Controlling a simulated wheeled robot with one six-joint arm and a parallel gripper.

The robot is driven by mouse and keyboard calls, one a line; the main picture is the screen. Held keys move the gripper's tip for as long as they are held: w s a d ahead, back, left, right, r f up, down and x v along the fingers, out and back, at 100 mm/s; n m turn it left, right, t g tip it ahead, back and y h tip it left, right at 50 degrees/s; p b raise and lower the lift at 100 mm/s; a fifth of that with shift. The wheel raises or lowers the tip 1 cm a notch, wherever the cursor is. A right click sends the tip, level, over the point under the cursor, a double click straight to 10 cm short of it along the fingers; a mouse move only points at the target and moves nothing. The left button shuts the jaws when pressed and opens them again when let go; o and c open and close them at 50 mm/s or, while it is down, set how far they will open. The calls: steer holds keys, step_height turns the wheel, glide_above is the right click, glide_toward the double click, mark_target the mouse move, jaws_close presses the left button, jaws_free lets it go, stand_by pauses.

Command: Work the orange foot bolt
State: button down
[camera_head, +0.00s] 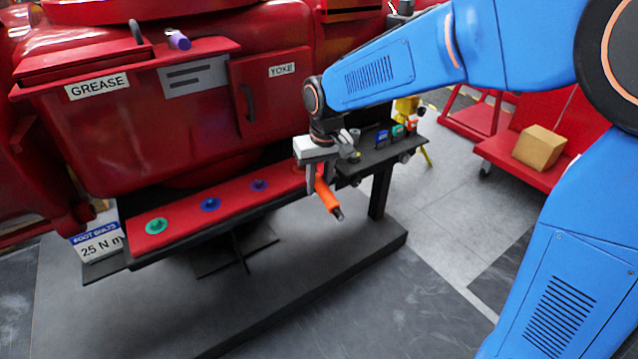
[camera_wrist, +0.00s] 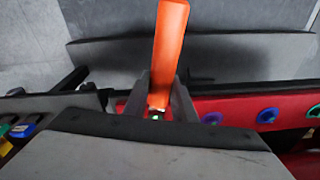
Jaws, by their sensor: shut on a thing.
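My gripper (camera_head: 318,172) is shut on an orange tool (camera_head: 328,196) with a dark tip, at the right end of the red foot strip (camera_head: 183,225). The tool slants down to the right, its dark end out past the front edge. In the wrist view the orange tool (camera_wrist: 168,50) stands up from between my fingers (camera_wrist: 160,100). The strip carries a green bolt (camera_head: 156,226), a blue bolt (camera_head: 210,204) and a purple bolt (camera_head: 259,185). No orange foot bolt can be made out; my gripper covers the strip's right end.
A dark shelf (camera_head: 372,160) right of my gripper holds a blue item (camera_head: 382,137), a green item (camera_head: 397,131) and others. A sign (camera_head: 98,240) reads FOOT BOLTS, 25 N m. A red cart with a box (camera_head: 538,147) stands right. The floor in front is clear.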

steer(key=shift+a, duration=0.25)
steer(key=shift+s+a+m, duration=0.25)
steer(key=shift+a+m, duration=0.35)
steer(key=shift+m, duration=0.1)
steer(key=shift+s+a+m, duration=0.1)
steer(key=shift+a+m, duration=0.3)
steer(key=shift+s+a+m, duration=0.1)
steer(key=shift+a+m, duration=0.7)
steer(key=shift+a, duration=0.15)
steer(key=shift+a+m, duration=0.4)
steer(key=shift+a+t+h, duration=0.3)
steer(key=shift+a, duration=0.1)
stand_by(0.3)
steer(key=shift+r, duration=0.1)
